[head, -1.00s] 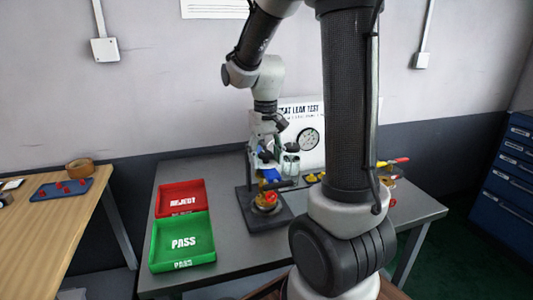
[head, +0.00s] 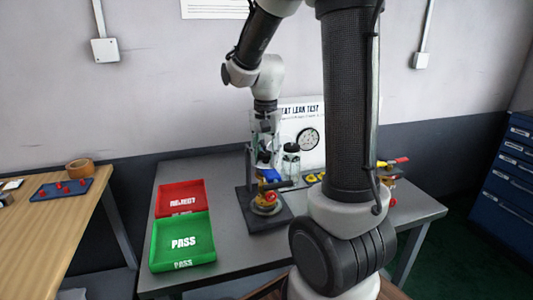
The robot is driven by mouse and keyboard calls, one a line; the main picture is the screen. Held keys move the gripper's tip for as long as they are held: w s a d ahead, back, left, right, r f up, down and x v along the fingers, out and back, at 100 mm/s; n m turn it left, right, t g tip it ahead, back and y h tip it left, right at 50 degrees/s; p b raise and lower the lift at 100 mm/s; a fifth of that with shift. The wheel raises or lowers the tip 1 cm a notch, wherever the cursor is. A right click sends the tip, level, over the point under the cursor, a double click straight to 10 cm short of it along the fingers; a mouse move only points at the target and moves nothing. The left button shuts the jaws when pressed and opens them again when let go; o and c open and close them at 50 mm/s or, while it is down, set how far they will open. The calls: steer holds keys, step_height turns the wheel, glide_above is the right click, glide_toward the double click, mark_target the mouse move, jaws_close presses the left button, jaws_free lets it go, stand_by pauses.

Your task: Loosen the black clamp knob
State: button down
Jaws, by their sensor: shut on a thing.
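The clamp fixture has a dark square base (head: 277,222) and an upright post (head: 249,168) on the grey table. A brass-yellow valve with a red part (head: 269,198) sits on the base. My gripper (head: 265,149) points down above the valve, at the top of the fixture. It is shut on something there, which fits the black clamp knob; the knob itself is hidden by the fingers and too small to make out. A blue part (head: 265,158) shows just by the fingertips.
A red REJECT tray (head: 180,187) and a green PASS tray (head: 154,244) lie left of the fixture. A glass jar (head: 291,160) stands close behind it on the right. Another valve with red and yellow handles (head: 388,170) is at the right, partly behind my arm.

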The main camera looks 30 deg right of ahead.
steer(key=n, duration=0.6)
steer(key=shift+s+f, duration=0.15)
steer(key=shift+f, duration=0.05)
steer(key=n, duration=0.7)
steer(key=shift+a+n, duration=0.1)
steer(key=shift+n, duration=0.3)
steer(key=c, duration=1)
jaws_free()
steer(key=shift+f, duration=0.1)
